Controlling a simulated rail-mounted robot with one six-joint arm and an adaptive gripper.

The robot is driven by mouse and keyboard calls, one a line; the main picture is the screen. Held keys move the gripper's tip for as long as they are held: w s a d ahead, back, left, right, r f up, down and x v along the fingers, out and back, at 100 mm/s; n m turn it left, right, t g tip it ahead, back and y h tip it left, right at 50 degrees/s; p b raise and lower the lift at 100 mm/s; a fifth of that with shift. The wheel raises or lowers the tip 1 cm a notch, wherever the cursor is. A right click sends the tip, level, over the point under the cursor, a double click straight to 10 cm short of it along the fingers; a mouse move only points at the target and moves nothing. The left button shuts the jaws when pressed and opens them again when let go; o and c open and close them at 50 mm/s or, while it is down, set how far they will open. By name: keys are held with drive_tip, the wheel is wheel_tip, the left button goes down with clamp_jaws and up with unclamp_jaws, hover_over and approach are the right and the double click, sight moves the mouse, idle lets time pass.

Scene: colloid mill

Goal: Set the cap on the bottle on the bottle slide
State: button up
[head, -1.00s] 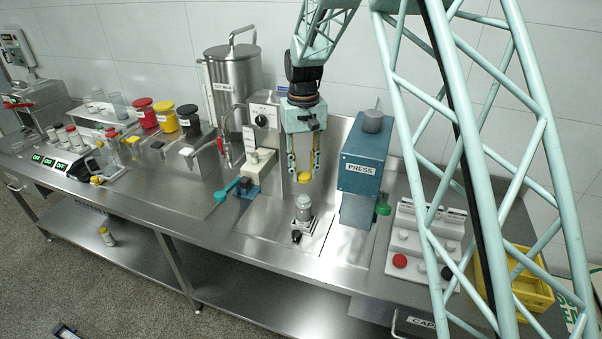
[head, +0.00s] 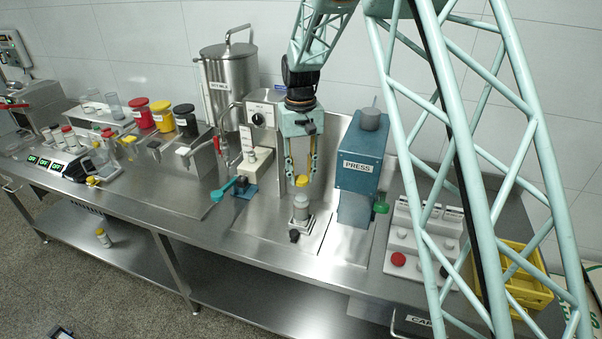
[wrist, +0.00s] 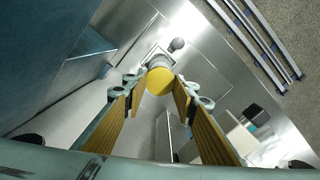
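The cap hides much of the bottle there.
The blue press (head: 360,170) stands close to the right of my gripper. A dispenser with a teal handle (head: 222,189) is at the left. Further right are a button panel (head: 420,245) and a yellow crate (head: 525,275). The counter in front of the slide is clear.

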sight(301, 195)
drive_tip(key=shift+f+b, duration=1)
drive_tip(key=shift+f, duration=1.35)
drive_tip(key=shift+f+b, duration=0.35)
drive_tip(key=shift+f, duration=0.45)
idle(1.9)
drive_tip(key=o, duration=0.7)
drive_tip(key=o, duration=0.5)
drive_tip(key=shift+r, duration=0.2)
drive_tip(key=shift+r+p, duration=1.7)
drive_tip(key=shift+r, duration=1.6)
